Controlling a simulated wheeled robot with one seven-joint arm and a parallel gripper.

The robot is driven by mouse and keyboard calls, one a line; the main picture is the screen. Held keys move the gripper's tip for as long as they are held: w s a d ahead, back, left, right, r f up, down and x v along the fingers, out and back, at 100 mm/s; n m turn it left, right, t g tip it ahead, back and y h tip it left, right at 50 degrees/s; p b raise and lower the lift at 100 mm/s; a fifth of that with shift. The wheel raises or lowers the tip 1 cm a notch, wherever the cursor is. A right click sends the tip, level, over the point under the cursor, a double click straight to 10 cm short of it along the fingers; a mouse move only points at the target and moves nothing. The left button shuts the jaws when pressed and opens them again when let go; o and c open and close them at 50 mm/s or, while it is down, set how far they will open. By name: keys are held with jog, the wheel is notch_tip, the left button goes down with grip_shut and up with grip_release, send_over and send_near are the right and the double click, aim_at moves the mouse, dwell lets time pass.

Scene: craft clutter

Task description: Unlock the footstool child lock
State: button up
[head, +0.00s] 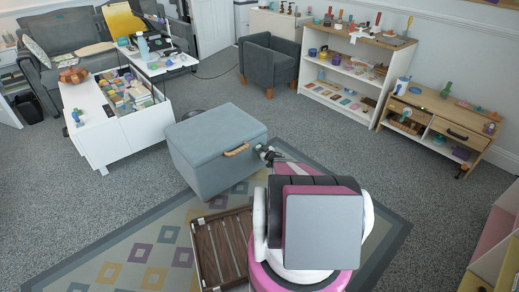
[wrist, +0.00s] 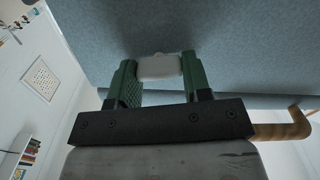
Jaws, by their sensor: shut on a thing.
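The footstool (head: 207,158) is a blue-grey box with a lid, standing partly on the rug in the head view. A curved wooden handle (head: 237,150) is on its front near the lid; it also shows in the wrist view (wrist: 285,127). My gripper (head: 265,153) is at the footstool's front right corner, right of the handle. In the wrist view my gripper (wrist: 160,80) has its green fingers shut on a small white block, the child lock (wrist: 158,66), against the grey fabric. Its far side and catch are hidden. The lid looks closed.
A slatted wooden rack (head: 222,246) lies on the patterned rug (head: 130,255) in front of the footstool. A white storage unit (head: 125,137) stands at left, a grey armchair (head: 268,62) behind. Shelves (head: 345,80) and a wooden bench (head: 440,125) line the right wall. Carpet right of the footstool is clear.

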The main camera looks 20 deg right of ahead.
jog(key=n, duration=0.7)
jog(key=shift+s+a, duration=0.1)
jog(key=n, duration=0.4)
jog(key=shift+f, duration=0.15)
jog(key=shift+n, duration=2.1)
jog(key=shift+a+f, duration=0.1)
jog(key=o, duration=0.9)
jog(key=v, duration=1)
jog(key=shift+s, duration=0.4)
